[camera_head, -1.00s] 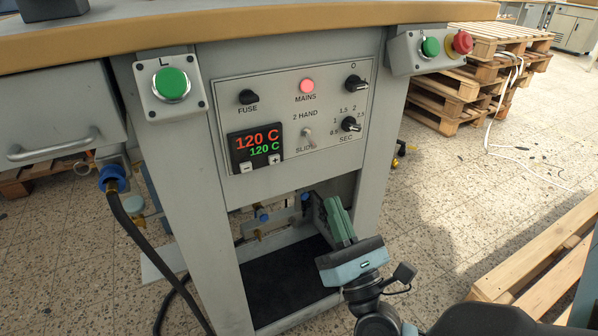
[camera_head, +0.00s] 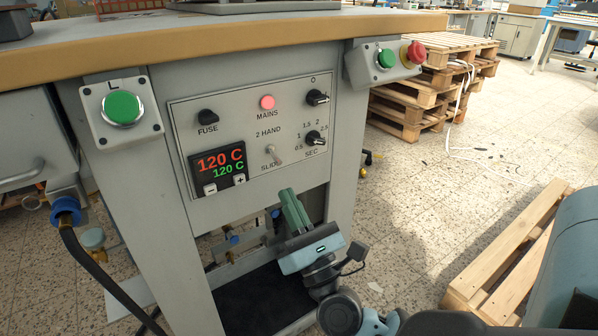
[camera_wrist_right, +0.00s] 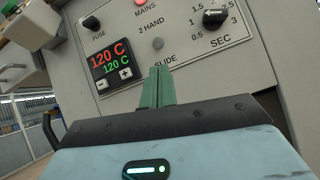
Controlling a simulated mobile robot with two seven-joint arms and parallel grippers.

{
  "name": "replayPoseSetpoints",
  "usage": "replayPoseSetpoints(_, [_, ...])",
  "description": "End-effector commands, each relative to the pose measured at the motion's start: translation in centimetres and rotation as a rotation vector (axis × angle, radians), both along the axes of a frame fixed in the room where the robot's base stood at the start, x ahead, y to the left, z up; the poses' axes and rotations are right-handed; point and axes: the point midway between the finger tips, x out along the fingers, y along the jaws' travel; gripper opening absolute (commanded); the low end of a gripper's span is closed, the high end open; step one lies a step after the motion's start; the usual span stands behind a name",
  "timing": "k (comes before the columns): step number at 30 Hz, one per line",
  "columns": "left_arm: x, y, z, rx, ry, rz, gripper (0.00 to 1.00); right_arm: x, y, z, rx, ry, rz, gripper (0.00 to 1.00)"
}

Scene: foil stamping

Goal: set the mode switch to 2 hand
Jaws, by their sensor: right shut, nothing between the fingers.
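The mode switch (camera_head: 273,149) is a small metal toggle on the grey control panel (camera_head: 245,110), between the labels 2 HAND above and SLIDE below. It also shows in the right wrist view as a small rounded stub (camera_wrist_right: 158,43). I cannot tell for sure which way its lever leans. My right gripper (camera_head: 288,192) is shut and empty, its green fingers pointing up at the panel from below the switch. In the right wrist view the closed fingertips (camera_wrist_right: 160,70) are below the switch, apart from it. My left gripper is not in view.
The panel also carries a temperature display (camera_head: 218,167), the black SEC knob (camera_head: 315,139), a fuse cap (camera_head: 208,116) and a lit MAINS lamp (camera_head: 267,102). A green button box (camera_head: 122,108) is at the left. The bench edge (camera_head: 220,48) overhangs. Wooden pallets (camera_head: 510,255) stand at the right.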

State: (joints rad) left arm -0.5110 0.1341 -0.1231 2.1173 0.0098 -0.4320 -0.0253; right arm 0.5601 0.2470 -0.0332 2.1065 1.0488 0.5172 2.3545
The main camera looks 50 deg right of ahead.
Motion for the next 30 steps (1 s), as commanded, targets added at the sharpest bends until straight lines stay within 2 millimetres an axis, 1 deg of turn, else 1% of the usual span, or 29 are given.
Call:
replayPoseSetpoints(1, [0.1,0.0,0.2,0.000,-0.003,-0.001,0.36,0.7,-0.2,0.7,0.002,-0.004,-0.003,0.00])
replayPoseSetpoints(6, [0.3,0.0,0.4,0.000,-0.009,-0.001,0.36,2.5,-0.8,2.0,0.001,-0.003,-0.001,0.00])
replayPoseSetpoints(11, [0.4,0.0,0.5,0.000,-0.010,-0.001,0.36,3.4,-1.0,2.6,0.001,0.000,0.000,0.00])
replayPoseSetpoints(24, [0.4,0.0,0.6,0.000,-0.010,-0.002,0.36,3.6,-1.1,2.7,0.000,0.002,0.000,0.00])
replayPoseSetpoints(30, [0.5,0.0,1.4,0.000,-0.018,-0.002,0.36,3.6,-1.1,3.0,0.005,0.017,0.000,0.00])
